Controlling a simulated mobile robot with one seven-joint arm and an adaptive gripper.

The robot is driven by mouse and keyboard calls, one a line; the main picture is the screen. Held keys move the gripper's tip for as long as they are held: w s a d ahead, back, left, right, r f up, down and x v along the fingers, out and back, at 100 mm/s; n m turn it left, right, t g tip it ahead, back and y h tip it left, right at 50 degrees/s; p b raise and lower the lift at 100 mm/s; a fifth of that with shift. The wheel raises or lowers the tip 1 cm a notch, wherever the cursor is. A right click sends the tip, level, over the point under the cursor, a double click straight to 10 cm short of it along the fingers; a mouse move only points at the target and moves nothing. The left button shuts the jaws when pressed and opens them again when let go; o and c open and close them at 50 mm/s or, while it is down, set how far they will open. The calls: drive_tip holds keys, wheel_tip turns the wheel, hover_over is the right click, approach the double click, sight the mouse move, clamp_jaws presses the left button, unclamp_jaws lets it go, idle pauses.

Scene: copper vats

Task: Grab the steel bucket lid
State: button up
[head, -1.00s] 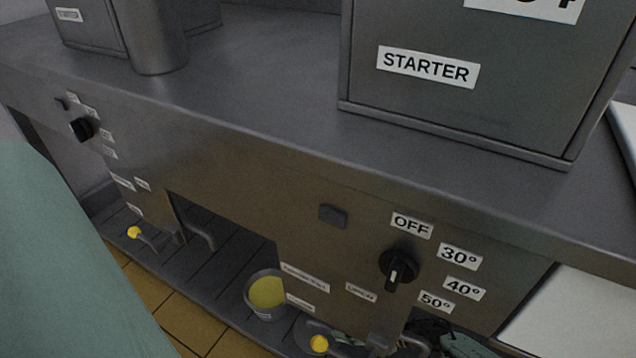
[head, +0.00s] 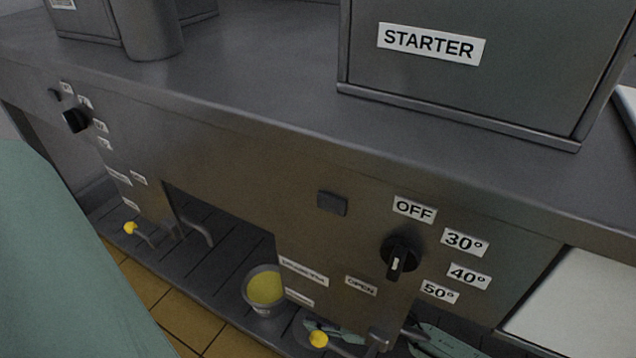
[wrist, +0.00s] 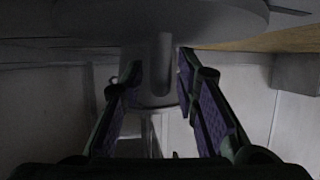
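In the wrist view, a large grey round, disc-like thing (wrist: 90,20) spans the top of the picture; it may be the steel bucket lid, but I cannot tell for sure. A grey upright part below it lies between the fingertips of my gripper (wrist: 160,65). The two fingers, with purple pads, stand apart, and I see no clear grip on anything. In the head view, a grey bucket (head: 249,291) with yellow content stands open on the floor grating below the counter. No lid can be made out clearly in the head view.
A steel counter (head: 250,90) runs across the head view, bearing a box labelled STARTER (head: 450,85). Its front carries a black knob (head: 400,258) beside temperature labels. Yellow-knobbed levers (head: 318,339) are low down. Yellow floor tiles (head: 185,322) show at lower left.

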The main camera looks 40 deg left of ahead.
clamp_jaws()
idle(0.5)
